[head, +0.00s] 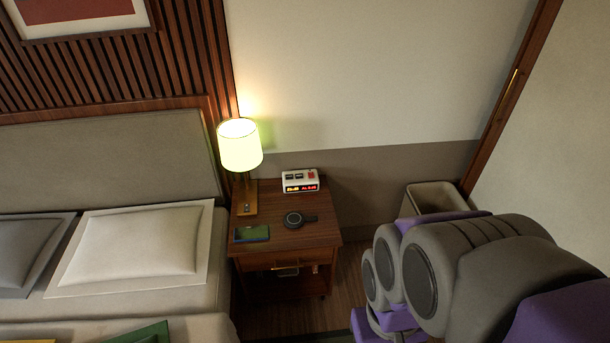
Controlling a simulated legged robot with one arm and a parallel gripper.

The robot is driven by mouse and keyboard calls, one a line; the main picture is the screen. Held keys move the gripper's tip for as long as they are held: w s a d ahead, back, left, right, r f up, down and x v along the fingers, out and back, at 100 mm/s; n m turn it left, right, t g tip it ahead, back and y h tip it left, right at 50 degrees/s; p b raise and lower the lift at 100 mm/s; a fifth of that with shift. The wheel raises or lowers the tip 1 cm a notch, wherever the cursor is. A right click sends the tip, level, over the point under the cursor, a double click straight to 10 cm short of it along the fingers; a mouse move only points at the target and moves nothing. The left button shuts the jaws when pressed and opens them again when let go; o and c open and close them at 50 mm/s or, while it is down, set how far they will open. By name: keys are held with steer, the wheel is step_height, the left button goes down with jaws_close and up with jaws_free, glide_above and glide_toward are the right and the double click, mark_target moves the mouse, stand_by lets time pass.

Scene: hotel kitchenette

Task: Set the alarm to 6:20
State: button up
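A small white alarm clock (300,181) stands at the back of the wooden nightstand (270,217), right of the lamp. Its front has a dark display with lit digits, too small to read. Its top has dark buttons and a red one at the right. My arm, grey and purple, fills the lower right of the head view, to the right of the nightstand and apart from the clock. The end of my arm points down and away, and its fingers cannot be made out.
A lit lamp (240,146) stands on the nightstand's left side. A round dark object with a handle or strap (294,219) and a phone-like slab (252,233) lie in front of the clock. The bed (190,305) is at left. A bin (436,197) stands at right.

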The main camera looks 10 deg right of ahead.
steer(key=shift+d, duration=0.1)
steer(key=shift+c, duration=0.2)
jaws_close()
stand_by(1.4)
